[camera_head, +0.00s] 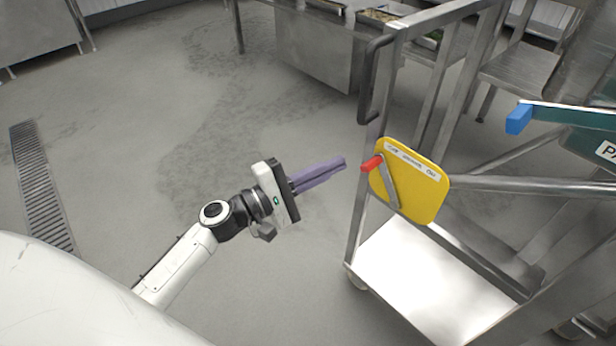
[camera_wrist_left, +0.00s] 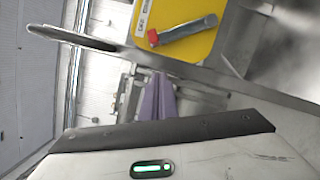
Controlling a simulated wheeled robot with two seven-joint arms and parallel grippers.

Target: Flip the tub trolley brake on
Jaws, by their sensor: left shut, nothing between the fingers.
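The tub trolley (camera_head: 385,100) is a steel frame on the right with a low shelf. A yellow brake plate (camera_head: 425,190) with a white label strip is fixed to its frame. On the plate a grey lever with a red tip (camera_head: 371,164) tilts up to the left. My left gripper (camera_head: 343,163) has purple fingers, shut and empty, just left of the red tip, seemingly a small gap away. In the left wrist view the fingers (camera_wrist_left: 158,98) are below the yellow plate (camera_wrist_left: 190,45) and the lever's red tip (camera_wrist_left: 153,37). My right gripper is not in view.
A teal part with a blue-ended bar (camera_head: 518,119) is at the right. A steel table (camera_head: 320,65) stands behind. A dark vertical handle (camera_head: 371,80) rises on the trolley above the plate. The floor (camera_head: 150,130) to the left is clear, with a drain grate (camera_head: 40,190).

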